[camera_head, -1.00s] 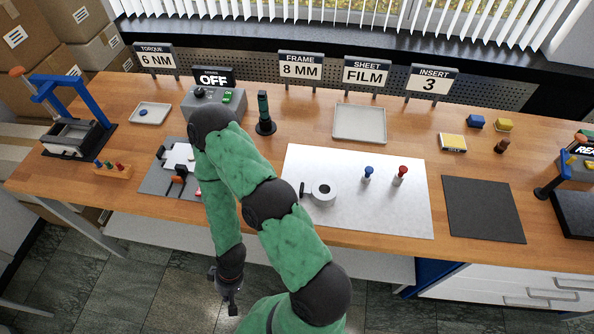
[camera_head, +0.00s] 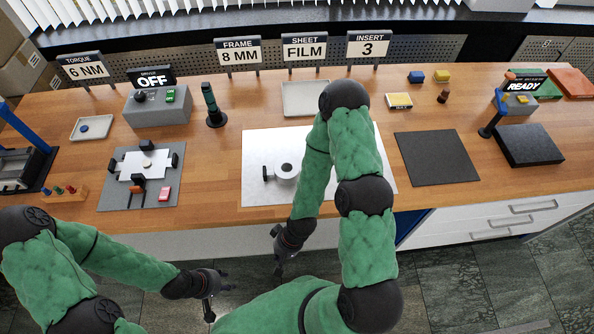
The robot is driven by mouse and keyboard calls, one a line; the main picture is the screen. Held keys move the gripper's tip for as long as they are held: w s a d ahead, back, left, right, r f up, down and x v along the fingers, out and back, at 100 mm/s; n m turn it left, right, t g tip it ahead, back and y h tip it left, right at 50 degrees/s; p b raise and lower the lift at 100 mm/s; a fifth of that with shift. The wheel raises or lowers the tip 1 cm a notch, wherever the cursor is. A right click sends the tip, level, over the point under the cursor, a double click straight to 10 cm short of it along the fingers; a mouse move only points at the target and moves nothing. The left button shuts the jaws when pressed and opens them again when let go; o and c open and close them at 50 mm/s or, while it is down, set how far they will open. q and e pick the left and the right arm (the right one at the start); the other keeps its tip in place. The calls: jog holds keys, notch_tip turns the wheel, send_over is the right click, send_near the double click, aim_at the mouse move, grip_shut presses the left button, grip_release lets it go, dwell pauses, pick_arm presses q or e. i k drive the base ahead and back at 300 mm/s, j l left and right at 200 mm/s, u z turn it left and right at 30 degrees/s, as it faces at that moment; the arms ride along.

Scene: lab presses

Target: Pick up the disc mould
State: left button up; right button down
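The disc mould (camera_head: 287,173) appears to be the light grey round piece with a hole in its middle and a dark handle at its left. It lies on the white mat (camera_head: 262,144) at the middle of the bench. My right gripper (camera_head: 275,252) hangs in front of the bench edge, below the mould in the picture, apart from it. It looks open and empty. My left gripper (camera_head: 220,293) is further left, low over the floor, and also looks open and empty. My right arm covers the right part of the white mat.
A grey plate with a white frame (camera_head: 130,165) lies to the left. A dark mat (camera_head: 437,158) and a black block (camera_head: 528,146) lie to the right.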

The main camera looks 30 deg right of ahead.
aim_at(291, 177)
jog(key=z, duration=0.8)
jog(key=u, duration=1.3)
jog(key=z, duration=1.3)
jog(key=k+j, duration=0.05)
